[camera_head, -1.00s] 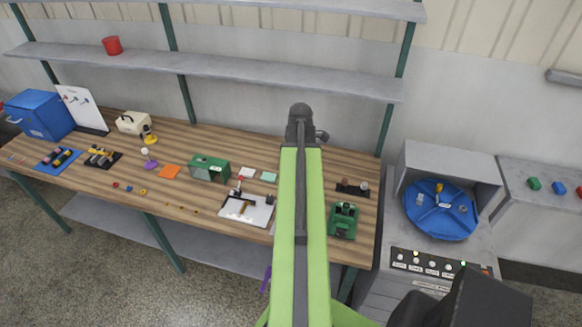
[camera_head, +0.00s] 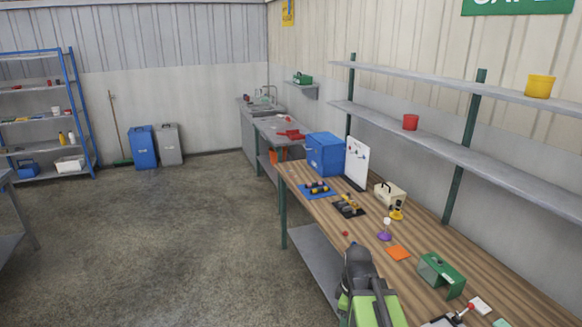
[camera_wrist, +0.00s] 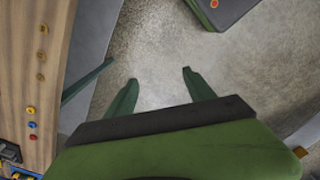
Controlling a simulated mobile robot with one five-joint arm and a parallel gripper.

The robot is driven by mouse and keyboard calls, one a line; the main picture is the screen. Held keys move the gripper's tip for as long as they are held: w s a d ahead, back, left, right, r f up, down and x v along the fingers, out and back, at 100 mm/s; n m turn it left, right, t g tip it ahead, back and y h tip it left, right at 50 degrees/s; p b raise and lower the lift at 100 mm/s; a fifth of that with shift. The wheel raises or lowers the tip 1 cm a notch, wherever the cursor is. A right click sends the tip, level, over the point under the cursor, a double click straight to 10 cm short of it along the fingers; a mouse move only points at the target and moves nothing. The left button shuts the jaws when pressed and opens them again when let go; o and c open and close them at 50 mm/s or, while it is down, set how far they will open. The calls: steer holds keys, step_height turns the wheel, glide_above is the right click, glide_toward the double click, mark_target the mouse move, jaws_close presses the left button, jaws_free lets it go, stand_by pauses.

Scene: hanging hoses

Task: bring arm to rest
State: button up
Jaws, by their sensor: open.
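My gripper (camera_wrist: 160,76) shows in the wrist view. Its two dark green fingers are apart, with nothing between them. Bare concrete floor (camera_wrist: 155,55) lies below and beyond the fingers. The wooden bench (camera_wrist: 30,75) is to the left of the fingers, apart from them. In the head view my green and grey arm (camera_head: 368,292) shows at the bottom, in front of the bench (camera_head: 330,215). My gripper itself is hidden in the head view.
The bench holds a blue box (camera_head: 325,155), a white board (camera_head: 357,162), a green case (camera_head: 440,275) and several small parts. Open floor (camera_head: 180,240) lies left of the bench.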

steer(key=a+m, duration=0.1)
steer(key=m, duration=0.3)
steer(key=s+a+m, duration=0.1)
steer(key=m, duration=0.3)
steer(key=a+m, duration=0.1)
steer(key=m, duration=0.2)
steer(key=shift+s+a+f+m, duration=0.2)
steer(key=shift+s+f+m, duration=0.1)
steer(key=shift+f+m, duration=0.1)
